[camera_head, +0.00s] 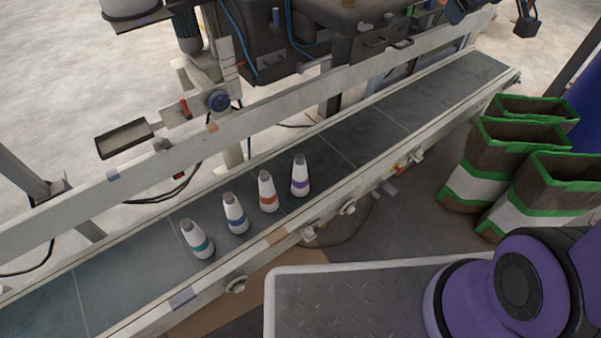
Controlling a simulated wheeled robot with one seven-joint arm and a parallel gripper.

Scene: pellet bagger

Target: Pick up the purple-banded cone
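The purple-banded cone (300,176) stands upright on the dark conveyor belt, at the right end of a short row of white cones. An orange-banded cone (267,191) stands close on its left. A blue-banded cone (235,213) and a teal-banded cone (197,240) stand farther left. My gripper (491,18) shows only in part at the top right edge, as two dark fingertips set well apart with nothing between them. It is far from the cones. The rest of it is cut off.
The conveyor (400,108) has raised pale side rails. Machinery (330,38) stands over its far side. A metal-topped platform (345,300) is in front. Green-edged brown-and-white bags (489,160) stand at right. The belt right of the cones is clear.

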